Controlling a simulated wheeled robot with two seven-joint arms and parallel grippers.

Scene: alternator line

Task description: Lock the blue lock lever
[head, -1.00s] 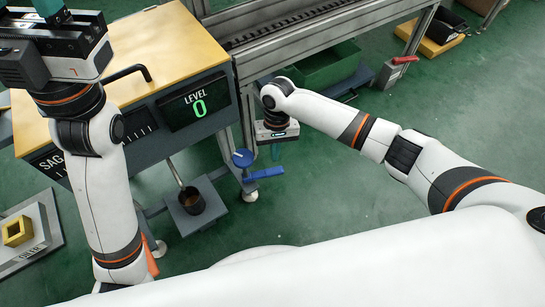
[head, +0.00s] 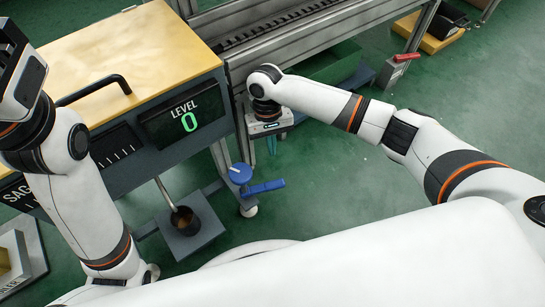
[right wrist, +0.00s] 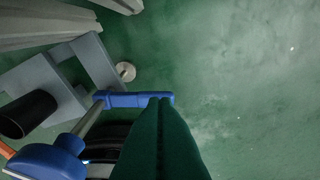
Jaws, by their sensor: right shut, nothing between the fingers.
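The blue lock lever (head: 264,187) sticks out to the right below a round blue knob (head: 240,173), by the bench leg. In the right wrist view the lever (right wrist: 128,99) runs across the middle, with a blue rounded part (right wrist: 48,162) at lower left. My right gripper (head: 271,147) points down above and behind the lever in the head view. Its dark green fingers (right wrist: 160,102) are shut and empty, and their tips overlap the lever's right end in the wrist view; I cannot tell whether they touch. My left gripper is mostly cut off at the upper left edge.
A yellow-topped bench (head: 140,55) with a level display (head: 183,117) reading 0 stands at left. A dark cup (head: 185,220) sits on a grey plate below it. A conveyor frame (head: 310,30) is behind my right gripper. The green floor to the right is open.

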